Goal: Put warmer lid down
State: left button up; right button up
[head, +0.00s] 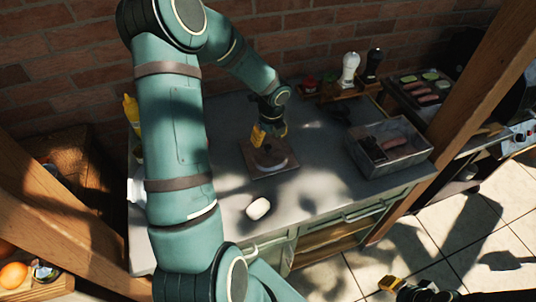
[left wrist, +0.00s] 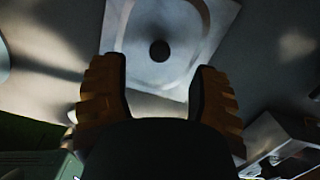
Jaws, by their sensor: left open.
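My left gripper (head: 268,134) is just above the lid in the head view. In the left wrist view its yellow-padded fingers (left wrist: 160,100) are apart with nothing between them. My right gripper (head: 392,284) is low at the right, over the tiled floor, away from the counter; its jaw gap is unclear.
A grey bin (head: 405,155) with items inside stands right of the board. A small white object (head: 258,208) lies near the counter's front edge. White (head: 349,68) and black mills stand at the back. A yellow bottle (head: 131,112) is at the left. A wooden post rises at the right.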

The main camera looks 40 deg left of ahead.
aim_at(268, 146)
pick_arm(q)
jog(key=shift+w+a+f+b, duration=0.1)
jog(key=shift+a+f+b, duration=0.1)
jog(key=shift+f, duration=1.25)
jog(key=shift+a+f+b, duration=0.1)
jog(key=shift+f+b, duration=0.1)
jog(key=shift+f, duration=1.2)
jog(key=shift+c, duration=0.4)
grip_shut()
